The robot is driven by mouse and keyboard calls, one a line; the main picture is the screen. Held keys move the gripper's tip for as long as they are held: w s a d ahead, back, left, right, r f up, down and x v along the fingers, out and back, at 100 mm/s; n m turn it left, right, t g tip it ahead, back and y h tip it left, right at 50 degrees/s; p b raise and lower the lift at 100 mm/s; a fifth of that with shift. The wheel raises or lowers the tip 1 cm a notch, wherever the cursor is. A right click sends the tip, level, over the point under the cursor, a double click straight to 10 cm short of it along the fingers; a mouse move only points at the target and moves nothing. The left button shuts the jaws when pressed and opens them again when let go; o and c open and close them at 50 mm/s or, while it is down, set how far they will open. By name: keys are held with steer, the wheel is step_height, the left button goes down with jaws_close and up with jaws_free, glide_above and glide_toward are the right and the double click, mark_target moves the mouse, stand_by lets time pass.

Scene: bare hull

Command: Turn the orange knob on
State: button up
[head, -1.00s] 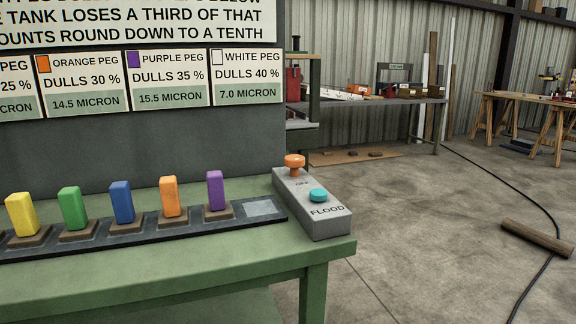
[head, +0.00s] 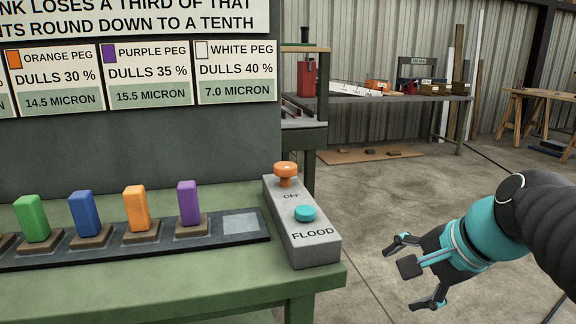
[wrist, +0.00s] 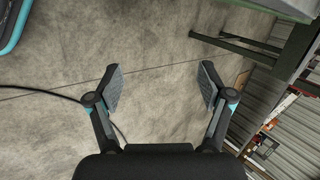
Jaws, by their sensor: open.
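The orange knob (head: 285,172) stands upright at the far end of a grey control box (head: 306,249) on the right end of the green bench. The word OFF shows just in front of it. A teal button (head: 305,213) sits nearer on the same box, above the word FLOOD. My gripper (head: 416,276) is open and empty. It hangs over the floor to the right of the box, clear of it and of the knob. In the wrist view my gripper's two fingers (wrist: 163,88) are spread with only floor between them.
On the green bench (head: 180,282) a dark rack (head: 140,252) holds several coloured pegs, with a pale empty pad (head: 240,223) at its right end. A sign panel (head: 150,75) stands behind. A grey side bench (head: 400,98) is farther back. Floor is open at right.

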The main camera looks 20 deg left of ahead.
steer(key=w+a+r+m+y, duration=0.4)
steer(key=w+a+r+m, duration=0.2)
steer(key=w+a+r, duration=0.25)
steer(key=m+g+y, duration=0.2)
steer(key=m+y, duration=0.2)
steer(key=m, duration=0.1)
glide_toward(288, 165)
steer(key=x, duration=1)
steer(key=shift+a+f, duration=0.2)
steer(key=shift+a, duration=0.15)
steer(key=c, duration=1.2)
